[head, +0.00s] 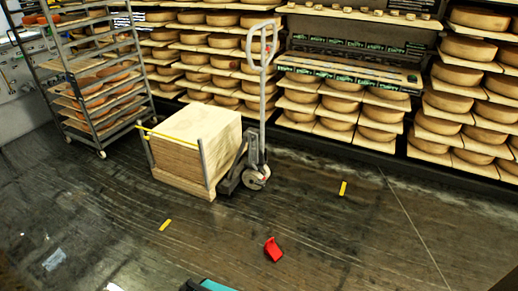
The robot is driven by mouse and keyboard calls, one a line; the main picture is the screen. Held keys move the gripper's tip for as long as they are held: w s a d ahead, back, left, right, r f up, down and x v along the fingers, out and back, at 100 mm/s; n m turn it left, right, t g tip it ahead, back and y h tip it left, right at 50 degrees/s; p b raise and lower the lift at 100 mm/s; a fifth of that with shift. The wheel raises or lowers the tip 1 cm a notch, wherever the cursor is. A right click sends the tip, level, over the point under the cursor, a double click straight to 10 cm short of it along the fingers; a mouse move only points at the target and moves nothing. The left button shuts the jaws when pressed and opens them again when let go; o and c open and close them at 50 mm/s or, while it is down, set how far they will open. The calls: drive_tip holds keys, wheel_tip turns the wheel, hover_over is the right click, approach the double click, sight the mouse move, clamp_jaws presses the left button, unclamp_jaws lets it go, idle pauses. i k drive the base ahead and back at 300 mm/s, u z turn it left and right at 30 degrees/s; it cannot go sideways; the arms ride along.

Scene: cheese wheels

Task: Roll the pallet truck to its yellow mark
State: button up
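The pallet truck (256,176) stands on the dark floor just left of centre in the head view. Its tall grey handle with a looped grip (262,45) is upright. A stack of pale wooden boards (190,150) sits left of the handle, between grey posts joined by a yellow rail; the forks are hidden. One short yellow mark (343,188) lies on the floor right of the truck. Another yellow mark (165,224) lies in front of the stack. My gripper is not recognisable in view.
A red wedge-like object (273,249) lies on the floor in front of the truck. A wheeled rack (105,100) stands at left. Shelves of cheese wheels (355,105) line the back. A teal and dark thing (212,286) is cut off at the bottom edge. Right-hand floor is mostly clear.

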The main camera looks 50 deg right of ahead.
sight(254, 157)
drive_tip(key=u, duration=0.05)
drive_tip(key=i, duration=1)
drive_tip(key=z, duration=0.05)
